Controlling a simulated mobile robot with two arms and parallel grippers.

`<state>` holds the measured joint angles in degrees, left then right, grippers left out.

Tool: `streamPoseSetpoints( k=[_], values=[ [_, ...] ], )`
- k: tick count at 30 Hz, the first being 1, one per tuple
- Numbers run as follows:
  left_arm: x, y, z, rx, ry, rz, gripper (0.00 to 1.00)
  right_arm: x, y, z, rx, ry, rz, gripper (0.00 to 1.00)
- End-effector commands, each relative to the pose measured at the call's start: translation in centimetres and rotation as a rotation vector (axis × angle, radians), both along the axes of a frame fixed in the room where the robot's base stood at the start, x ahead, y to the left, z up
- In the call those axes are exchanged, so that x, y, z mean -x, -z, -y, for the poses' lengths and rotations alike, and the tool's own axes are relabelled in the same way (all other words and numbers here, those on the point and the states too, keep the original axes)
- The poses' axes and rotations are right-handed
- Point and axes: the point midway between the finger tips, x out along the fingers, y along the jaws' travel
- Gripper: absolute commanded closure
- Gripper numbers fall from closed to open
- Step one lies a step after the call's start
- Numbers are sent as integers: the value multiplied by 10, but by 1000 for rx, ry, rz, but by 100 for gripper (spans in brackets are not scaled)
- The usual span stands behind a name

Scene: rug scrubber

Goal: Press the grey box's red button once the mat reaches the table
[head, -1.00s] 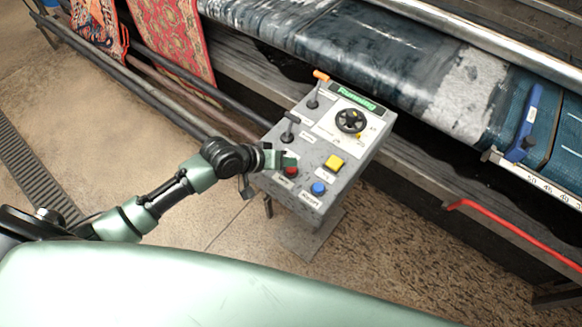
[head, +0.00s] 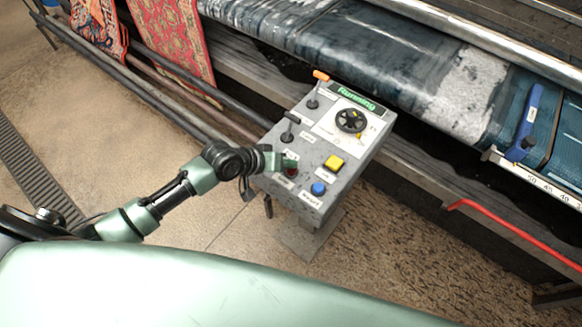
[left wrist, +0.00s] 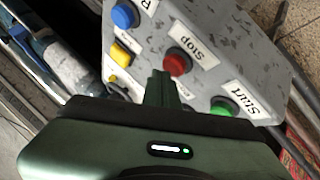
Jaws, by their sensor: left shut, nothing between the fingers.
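The grey box (head: 330,140) stands in front of the machine, with a lit green "Running" display (head: 357,99). Its red button (head: 291,171) is partly covered by my left gripper (head: 284,161). In the left wrist view, the red button (left wrist: 177,62) is labelled "Stop" and lies just beyond my closed fingertips (left wrist: 162,80). I cannot tell whether they touch it. A wet, dark blue sheet (head: 350,50) with a pale grey patch lies on the machine; I cannot tell whether it is the mat or a belt. My right gripper is out of view.
Near the red button are a green Start button (left wrist: 223,107), a blue button (head: 318,188) and a yellow button (head: 334,162). The box also has levers and a black dial (head: 351,120). Red patterned rugs (head: 172,40) hang at upper left. A red bar (head: 510,232) runs at right.

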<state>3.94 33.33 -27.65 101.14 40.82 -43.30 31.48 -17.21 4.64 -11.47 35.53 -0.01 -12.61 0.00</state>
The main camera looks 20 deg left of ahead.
Motion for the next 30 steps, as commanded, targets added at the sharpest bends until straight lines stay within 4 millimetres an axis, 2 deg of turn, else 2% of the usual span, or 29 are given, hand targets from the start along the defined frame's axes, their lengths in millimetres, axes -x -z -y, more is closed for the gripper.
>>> streamPoseSetpoints(
  k=[30],
  values=[
    [1, 11, 0, 0, 1, -2, 100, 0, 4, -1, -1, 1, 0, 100]
  ],
)
